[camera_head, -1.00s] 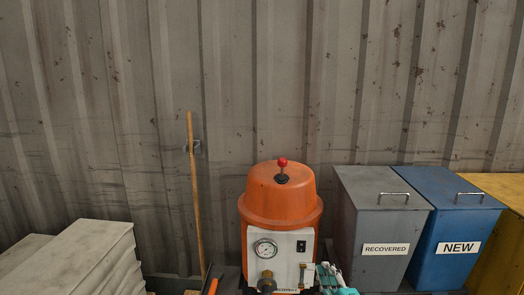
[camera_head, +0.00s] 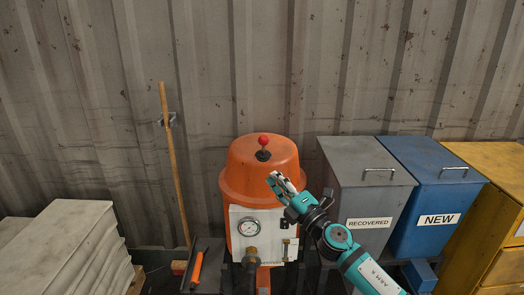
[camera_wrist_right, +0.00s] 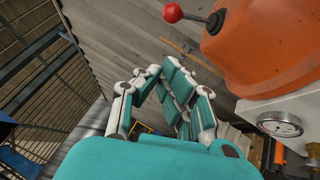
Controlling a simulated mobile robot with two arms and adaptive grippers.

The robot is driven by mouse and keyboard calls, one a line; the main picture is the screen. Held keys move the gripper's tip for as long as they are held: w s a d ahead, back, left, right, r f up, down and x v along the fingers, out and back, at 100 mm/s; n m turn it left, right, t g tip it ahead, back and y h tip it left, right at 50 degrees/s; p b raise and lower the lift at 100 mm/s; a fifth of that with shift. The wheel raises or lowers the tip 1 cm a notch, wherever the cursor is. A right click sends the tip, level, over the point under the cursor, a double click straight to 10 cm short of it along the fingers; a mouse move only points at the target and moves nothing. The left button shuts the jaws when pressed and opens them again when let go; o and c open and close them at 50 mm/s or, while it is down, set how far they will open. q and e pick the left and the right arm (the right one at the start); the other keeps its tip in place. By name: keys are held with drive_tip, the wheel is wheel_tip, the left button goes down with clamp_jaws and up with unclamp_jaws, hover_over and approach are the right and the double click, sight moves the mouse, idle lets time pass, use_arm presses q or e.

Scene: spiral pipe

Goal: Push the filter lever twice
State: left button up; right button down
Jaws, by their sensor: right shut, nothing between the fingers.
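The filter lever (camera_head: 263,141) is a short dark stick with a red ball on top. It stands upright on the lid of the orange filter unit (camera_head: 250,175). My right gripper (camera_head: 273,178) is shut and empty, in front of the right side of the orange dome, below and to the right of the lever. It does not touch the lever. In the right wrist view the lever's red ball (camera_wrist_right: 173,13) is at the top, beyond my gripper's fingertips (camera_wrist_right: 163,72). My left gripper is not in view.
A grey RECOVERED bin (camera_head: 366,180), a blue NEW bin (camera_head: 435,172) and a yellow cabinet (camera_head: 500,160) stand to the right. A pressure gauge (camera_head: 249,227) is on the unit's front panel. A wooden pole (camera_head: 172,150) leans at the left. Pale slabs (camera_head: 60,245) lie farther left.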

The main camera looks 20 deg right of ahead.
sight(263, 145)
drive_tip(key=d+x, duration=0.2)
drive_tip(key=x, duration=0.9)
drive_tip(key=shift+w+d+r+b, duration=0.25)
drive_tip(key=shift+w+r+b, duration=0.05)
drive_tip(key=shift+w+r, duration=0.1)
